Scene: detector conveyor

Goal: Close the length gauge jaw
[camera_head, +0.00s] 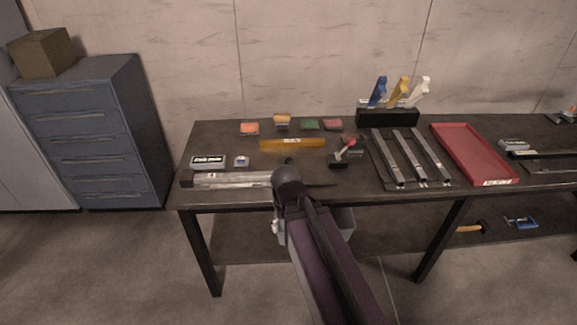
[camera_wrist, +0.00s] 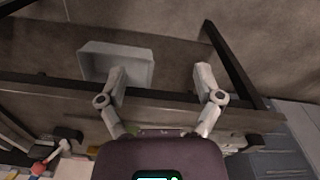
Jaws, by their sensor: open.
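The length gauge (camera_head: 235,180) is a long silver bar lying along the front left edge of the dark workbench in the head view. My arm covers its right part, so I cannot tell how its jaw stands. My gripper (camera_wrist: 160,85) is open and empty in the wrist view, with its two grey fingers wide apart. It points down past the bench's front edge, and nothing shows between the fingertips but the edge and the shelf area below. In the head view my own arm mostly hides the gripper.
A grey bin (camera_wrist: 118,66) sits below the bench top. A red-handled clamp (camera_head: 344,150), a yellow bar (camera_head: 292,144) and metal rails (camera_head: 411,155) lie behind or right of my wrist. A red tray (camera_head: 472,153) is farther right. Floor in front is clear.

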